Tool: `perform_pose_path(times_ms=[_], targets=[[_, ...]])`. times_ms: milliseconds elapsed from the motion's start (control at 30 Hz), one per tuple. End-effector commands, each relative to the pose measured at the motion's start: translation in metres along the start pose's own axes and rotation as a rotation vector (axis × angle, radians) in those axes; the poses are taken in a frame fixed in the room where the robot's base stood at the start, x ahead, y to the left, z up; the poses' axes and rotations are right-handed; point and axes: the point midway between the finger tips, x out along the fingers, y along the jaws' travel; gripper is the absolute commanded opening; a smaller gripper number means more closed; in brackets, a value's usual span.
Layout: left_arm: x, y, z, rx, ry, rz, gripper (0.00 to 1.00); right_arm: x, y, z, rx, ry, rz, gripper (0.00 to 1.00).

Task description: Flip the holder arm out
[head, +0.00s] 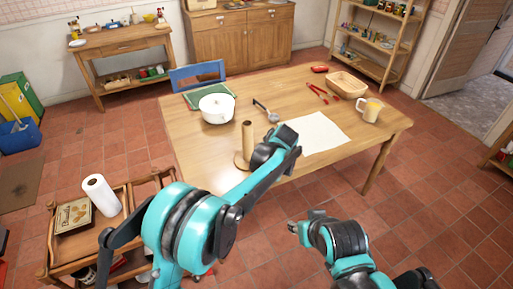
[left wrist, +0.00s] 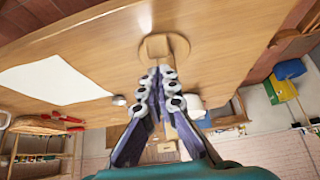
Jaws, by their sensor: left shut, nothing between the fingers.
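A wooden holder with an upright post (head: 247,140) on a round base stands on the table near its front edge. In the left wrist view its round base (left wrist: 180,46) lies just beyond my fingertips, and my fingers partly cover the post. I cannot make out a separate arm on the holder. My left gripper (head: 268,157) is right beside the holder, to its right in the head view. Its fingers (left wrist: 161,73) are together and empty. I cannot tell whether they touch it. My right gripper (head: 294,228) is low in front of the table, away from the holder; its fingers are unclear.
On the table (head: 176,130) are a white pot (head: 217,108), a ladle (head: 266,111), a white sheet (head: 318,134), a mug (head: 369,109), a basket (head: 346,84) and red tongs (head: 317,93). A paper roll (head: 101,195) stands on a wooden cart (head: 62,250) at left.

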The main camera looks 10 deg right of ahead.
Motion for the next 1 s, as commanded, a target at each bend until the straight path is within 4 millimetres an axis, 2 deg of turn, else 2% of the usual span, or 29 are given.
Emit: perform_pose_path(times_ms=[1000], targets=[[-0.009,-0.001,0.013,0.000,-0.001,-0.001,0.00,0.000,0.000,0.000,0.000,0.000,0.000,0.40]])
